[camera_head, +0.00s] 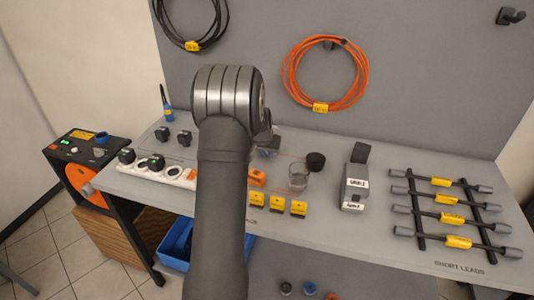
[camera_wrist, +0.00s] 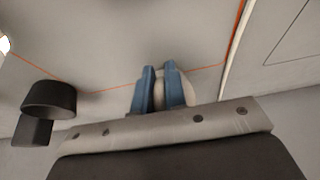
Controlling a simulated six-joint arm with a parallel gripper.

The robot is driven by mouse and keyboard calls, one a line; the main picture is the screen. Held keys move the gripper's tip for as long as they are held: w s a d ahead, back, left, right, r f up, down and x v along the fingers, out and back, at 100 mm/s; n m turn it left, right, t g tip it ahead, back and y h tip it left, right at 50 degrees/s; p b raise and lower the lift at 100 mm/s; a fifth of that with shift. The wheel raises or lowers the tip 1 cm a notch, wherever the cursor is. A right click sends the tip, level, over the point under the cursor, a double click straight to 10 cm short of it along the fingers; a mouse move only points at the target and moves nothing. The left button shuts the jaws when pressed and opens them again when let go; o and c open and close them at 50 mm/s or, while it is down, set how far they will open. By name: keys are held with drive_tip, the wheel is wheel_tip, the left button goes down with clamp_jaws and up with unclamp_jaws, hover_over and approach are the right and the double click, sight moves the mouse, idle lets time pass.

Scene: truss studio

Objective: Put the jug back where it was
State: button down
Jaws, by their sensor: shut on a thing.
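My gripper (camera_wrist: 160,72) is shut on a pale rounded thing (camera_wrist: 188,88). Its two blue fingers stand close together on either side of it. Most of the held thing is hidden by the fingers and gripper body, so I cannot tell whether it is the jug. In the head view my arm hides most of the gripper; a bluish part (camera_head: 268,150) shows just right of the wrist, over the bench. A clear vessel (camera_head: 298,179) stands on the bench to the right of it. A dark round thing (camera_head: 315,161) is close behind the vessel.
The grey bench (camera_head: 375,245) carries yellow-labelled blocks (camera_head: 298,208), a grey labelled box (camera_head: 354,190) and a rack of short leads (camera_head: 440,210) at right. A power strip (camera_head: 165,172) lies at left. Orange lines cross the surface. A dark cylinder (camera_wrist: 48,97) is left in the wrist view.

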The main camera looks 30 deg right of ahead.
drive_tip(key=shift+f, duration=0.1)
drive_tip(key=c, duration=1.5)
unclamp_jaws()
drive_tip(key=shift+o, duration=0.2)
drive_tip(key=v, duration=1.2)
drive_tip(key=x, duration=1.1)
drive_tip(key=shift+d+f, duration=0.1)
drive_tip(key=shift+f, duration=0.05)
drive_tip(key=shift+w+d+f, duration=0.1)
drive_tip(key=shift+w, duration=0.1)
drive_tip(key=shift+r, duration=1.85)
